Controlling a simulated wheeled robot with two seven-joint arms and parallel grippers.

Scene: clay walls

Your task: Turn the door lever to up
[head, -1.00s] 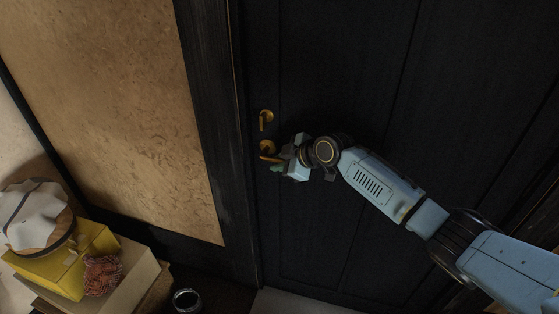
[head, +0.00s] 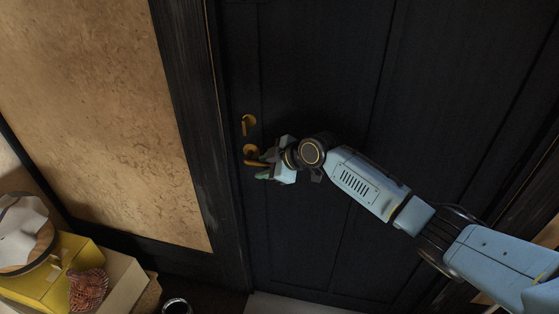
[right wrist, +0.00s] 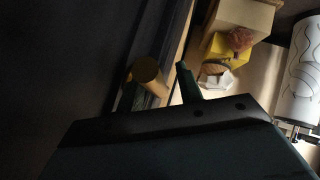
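The black door (head: 320,100) fills the middle and right of the head view. Its brass lever (head: 250,152) sits near the door's left edge, with the handle reaching right toward my right gripper (head: 266,165). In the right wrist view the rounded brass end of the lever (right wrist: 146,69) shows between the two dark green fingers of that gripper (right wrist: 159,90). It is close to the left finger, and a gap separates it from the right finger. The gripper is open around the lever's end; whether the left finger touches it I cannot tell. My left gripper is not in view.
A second brass fitting (head: 248,124) sits just above the lever. The dark door frame (head: 190,110) and a clay wall panel (head: 90,100) are to the left. A yellow box (head: 50,270) and a dark cup (head: 177,306) are low at left.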

